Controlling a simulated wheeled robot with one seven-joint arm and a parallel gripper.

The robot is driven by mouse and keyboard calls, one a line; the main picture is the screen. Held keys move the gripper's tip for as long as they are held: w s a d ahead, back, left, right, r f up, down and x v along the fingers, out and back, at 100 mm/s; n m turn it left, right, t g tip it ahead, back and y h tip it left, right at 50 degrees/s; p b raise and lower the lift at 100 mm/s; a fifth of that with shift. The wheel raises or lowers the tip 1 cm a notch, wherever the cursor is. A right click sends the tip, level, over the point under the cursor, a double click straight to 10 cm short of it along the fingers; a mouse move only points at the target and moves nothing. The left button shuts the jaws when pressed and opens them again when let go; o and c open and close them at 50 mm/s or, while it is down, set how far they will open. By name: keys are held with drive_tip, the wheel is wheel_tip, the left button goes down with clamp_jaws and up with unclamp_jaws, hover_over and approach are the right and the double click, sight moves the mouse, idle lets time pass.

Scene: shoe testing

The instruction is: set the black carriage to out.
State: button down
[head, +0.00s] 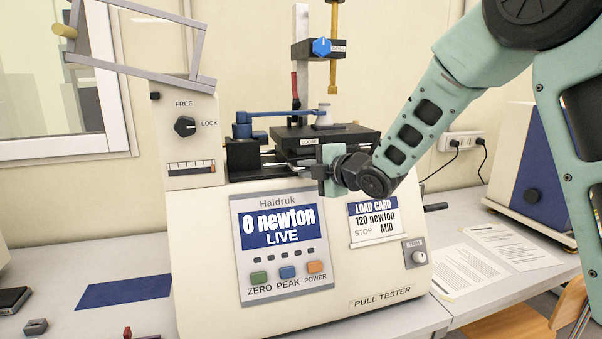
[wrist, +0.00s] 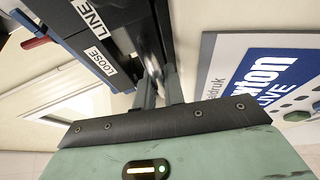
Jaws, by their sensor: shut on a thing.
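The black carriage (head: 352,143) is a flat dark block on the slide at the top of the pull tester, with a LOOSE label at its front left. In the wrist view the carriage (wrist: 78,38) runs along the upper left with LINE and LOOSE labels. My gripper (head: 322,173) is at the carriage's front, just below its edge and above the display panel. In the wrist view my gripper (wrist: 161,92) has its narrow fingers close together at the carriage's side. It is shut on a front part of the carriage; the exact grip is mostly hidden.
The pull tester (head: 300,280) shows 0 newton, LIVE, and its load card (head: 373,222) reads 120 newton, stop MID. A blue clamp arm (head: 283,114) and a post with a blue knob (head: 321,47) stand above the carriage. A FREE/LOCK knob (head: 185,126) is at left.

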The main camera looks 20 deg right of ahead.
drive_tip(key=d+b, duration=0.1)
drive_tip(key=d, duration=0.8)
drive_tip(key=shift+d, duration=0.3)
drive_tip(key=c, duration=1.8)
unclamp_jaws()
drive_tip(key=shift+d+h, duration=0.2)
drive_tip(key=shift+h, duration=0.1)
drive_tip(key=shift+a, duration=0.1)
drive_tip(key=shift+s, duration=0.1)
drive_tip(key=b+v, duration=0.2)
drive_tip(key=v, duration=0.6)
drive_tip(key=b+v, duration=0.2)
drive_tip(key=v, duration=0.7)
drive_tip(key=shift+s+f, duration=0.1)
drive_tip(key=shift+f, duration=0.1)
